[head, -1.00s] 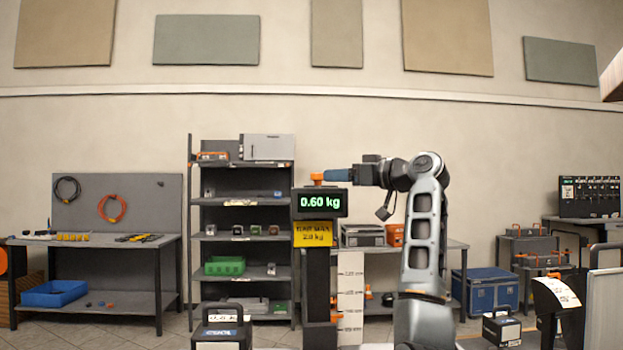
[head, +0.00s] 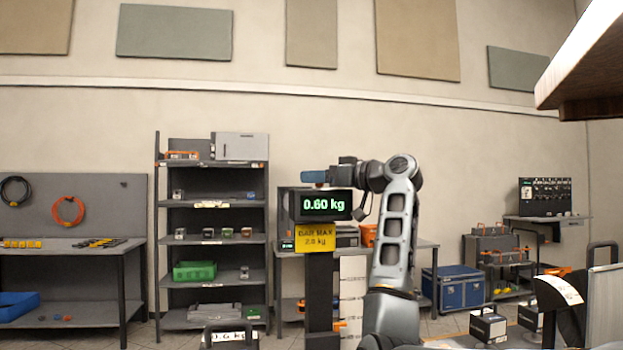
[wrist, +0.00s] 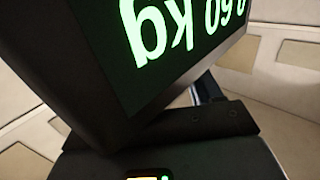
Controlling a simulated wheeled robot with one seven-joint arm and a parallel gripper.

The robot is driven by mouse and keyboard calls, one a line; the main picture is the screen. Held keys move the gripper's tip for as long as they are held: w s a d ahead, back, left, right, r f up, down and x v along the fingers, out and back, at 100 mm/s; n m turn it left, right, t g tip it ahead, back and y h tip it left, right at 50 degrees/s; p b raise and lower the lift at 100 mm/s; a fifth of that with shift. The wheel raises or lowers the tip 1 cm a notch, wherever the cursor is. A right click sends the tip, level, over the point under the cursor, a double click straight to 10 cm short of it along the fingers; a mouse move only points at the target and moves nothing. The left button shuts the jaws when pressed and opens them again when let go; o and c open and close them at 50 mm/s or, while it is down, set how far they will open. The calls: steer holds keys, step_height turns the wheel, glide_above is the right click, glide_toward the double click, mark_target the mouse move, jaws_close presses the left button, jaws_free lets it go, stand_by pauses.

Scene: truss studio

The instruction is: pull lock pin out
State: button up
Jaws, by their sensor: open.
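A dark post carries a display box (head: 327,204) reading 0.60 kg, with a yellow sign (head: 315,238) marked 2.0 kg below it. An orange part (head: 340,326) sticks out low beside the post; I cannot tell for sure whether it is the lock pin. My gripper (head: 314,177) is just above the display's top edge in the head view, its blue end pointing left. It is open, with nothing seen in it. A reddish bit shows just under it. No fingertips show there.
A grey shelf rack (head: 213,240) and a workbench (head: 75,250) stand at the left. A blue case (head: 455,288) and a dark box (head: 487,325) are on the right. A brown slab edge (head: 590,60) juts in at upper right.

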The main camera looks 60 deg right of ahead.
steer(key=shift+c, duration=0.4)
jaws_close()
steer(key=shift+r, duration=0.1)
